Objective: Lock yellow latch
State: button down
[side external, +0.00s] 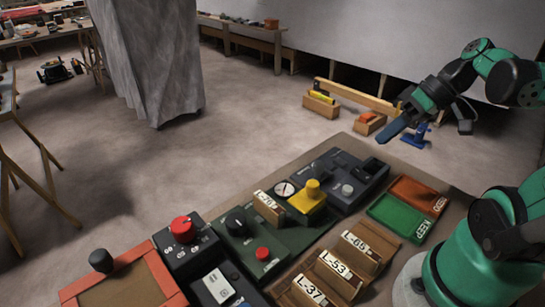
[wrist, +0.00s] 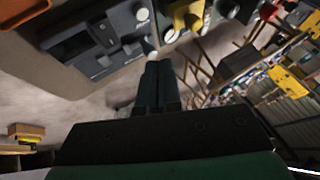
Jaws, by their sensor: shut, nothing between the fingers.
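The yellow latch (side external: 307,198) is a yellow block with a round yellow knob on top, set among dark panels on the bench board. Part of it shows at the top edge of the wrist view (wrist: 188,15). Its locking state cannot be told. My gripper (side external: 390,133) is shut and empty, held in the air to the right of and beyond the latch, apart from it. In the wrist view its dark fingers (wrist: 152,75) lie together below the latch, with a pale round spot by their tips.
A dark grey panel (side external: 345,183) sits beside the latch, towards my gripper. A white gauge (side external: 284,189), red knob (side external: 262,254), green tray (side external: 395,216) and labelled wooden blocks (side external: 338,264) surround it. The air above the board is clear.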

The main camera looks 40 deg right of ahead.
aim_at(300, 200)
jog(key=x, duration=1)
jog(key=shift+r, duration=0.1)
jog(key=a, duration=0.2)
jog(key=shift+w+a, duration=0.15)
jog(key=shift+a, duration=0.15)
jog(key=shift+w+a, duration=0.1)
jog(key=shift+a, duration=0.6)
jog(key=shift+a, duration=1.8)
jog(key=d, duration=0.4)
jog(key=shift+s, duration=0.3)
jog(key=v, duration=1)
jog(key=shift+d, duration=0.15)
